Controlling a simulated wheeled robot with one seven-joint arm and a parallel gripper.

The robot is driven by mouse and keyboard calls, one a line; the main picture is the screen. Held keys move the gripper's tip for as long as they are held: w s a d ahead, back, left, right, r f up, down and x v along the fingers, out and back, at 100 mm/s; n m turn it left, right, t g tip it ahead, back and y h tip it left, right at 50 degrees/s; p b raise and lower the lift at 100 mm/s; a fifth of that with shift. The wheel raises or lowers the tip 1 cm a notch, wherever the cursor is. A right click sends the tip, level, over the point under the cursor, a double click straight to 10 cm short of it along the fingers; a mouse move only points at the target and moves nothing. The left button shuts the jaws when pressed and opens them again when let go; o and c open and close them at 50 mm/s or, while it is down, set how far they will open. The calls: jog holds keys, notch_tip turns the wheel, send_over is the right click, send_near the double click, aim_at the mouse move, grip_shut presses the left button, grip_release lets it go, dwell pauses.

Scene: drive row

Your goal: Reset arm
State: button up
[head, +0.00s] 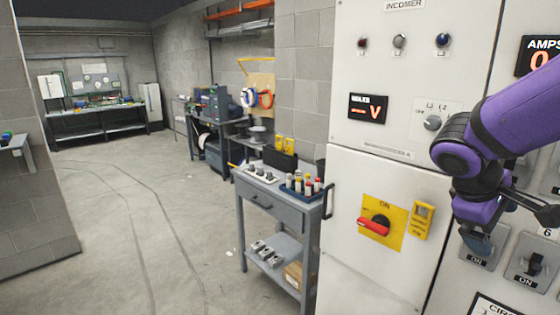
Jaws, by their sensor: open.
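My purple arm (510,120) comes in from the right edge and bends at a joint in front of the switchboard panel. My gripper (545,205) is the dark end at the right edge. It is open, it is partly cut off by the frame, and I see nothing in it. It is just above the grey switch plates in the picture. I cannot tell whether it touches the panel.
The white incomer cabinet (385,165) has a red rotary handle (373,225) on a yellow plate. A grey cart (285,207) carrying fuses stands left of it. Workbenches (95,120) line the back. The concrete floor (150,220) at left is open.

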jog(key=s+a+r+m+t+y, duration=0.4)
jog(key=s+a+r+y, duration=0.3)
jog(key=s+a, duration=0.1)
jog(key=shift+a+m+t, duration=0.4)
jog(key=shift+a, duration=0.4)
dwell(1.5)
